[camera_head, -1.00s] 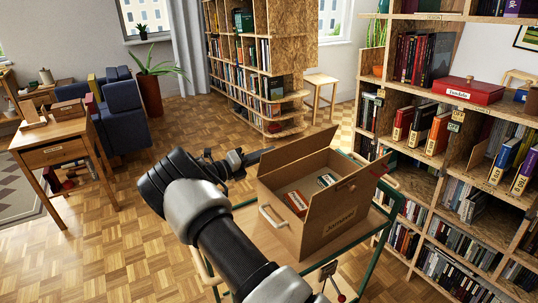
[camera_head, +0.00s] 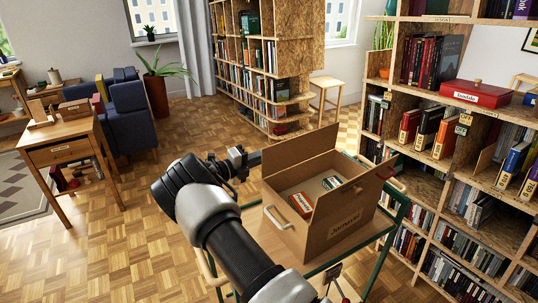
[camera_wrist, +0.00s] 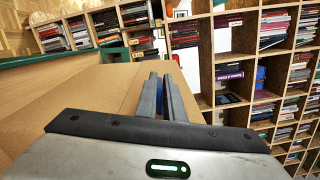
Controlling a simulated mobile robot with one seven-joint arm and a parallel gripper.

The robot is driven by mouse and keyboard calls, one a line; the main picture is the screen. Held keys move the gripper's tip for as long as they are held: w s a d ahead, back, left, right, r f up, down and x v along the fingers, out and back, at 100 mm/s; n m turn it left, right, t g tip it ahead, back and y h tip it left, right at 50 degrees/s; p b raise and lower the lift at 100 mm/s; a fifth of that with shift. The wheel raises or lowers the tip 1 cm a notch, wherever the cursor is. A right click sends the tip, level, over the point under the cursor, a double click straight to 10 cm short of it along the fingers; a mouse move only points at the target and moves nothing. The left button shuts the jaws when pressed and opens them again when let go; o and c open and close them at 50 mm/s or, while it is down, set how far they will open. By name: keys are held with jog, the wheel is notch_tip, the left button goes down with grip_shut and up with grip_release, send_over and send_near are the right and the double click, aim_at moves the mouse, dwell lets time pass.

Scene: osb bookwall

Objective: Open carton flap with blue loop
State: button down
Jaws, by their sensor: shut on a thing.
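The brown cardboard carton (camera_head: 290,233) stands on a green-framed cart at the centre right of the head view. Its far flap (camera_head: 300,152) stands raised, and its near labelled flap (camera_head: 345,215) is also raised, so the inside shows. Small boxes (camera_head: 302,203) lie inside. My gripper (camera_head: 256,158) is at the left edge of the far flap. In the wrist view its two dark fingers (camera_wrist: 166,92) are close together over the cardboard (camera_wrist: 110,88).
A tall bookcase (camera_head: 452,150) stands close to the right of the cart (camera_head: 393,212). Another bookcase (camera_head: 262,70) and a stool (camera_head: 326,92) stand behind. A wooden desk (camera_head: 65,148) and blue armchair (camera_head: 130,112) are at left. The parquet between is clear.

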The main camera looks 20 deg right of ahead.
jog(key=c, duration=1.9)
grip_release()
jog(key=shift+a+f, duration=0.1)
jog(key=shift+f, duration=0.15)
jog(key=shift+r, duration=0.1)
jog(key=b+v, duration=0.1)
jog(key=v, duration=1.6)
jog(key=shift+a, duration=0.2)
jog(key=shift+s+d+r, duration=0.1)
jog(key=shift+r, duration=0.05)
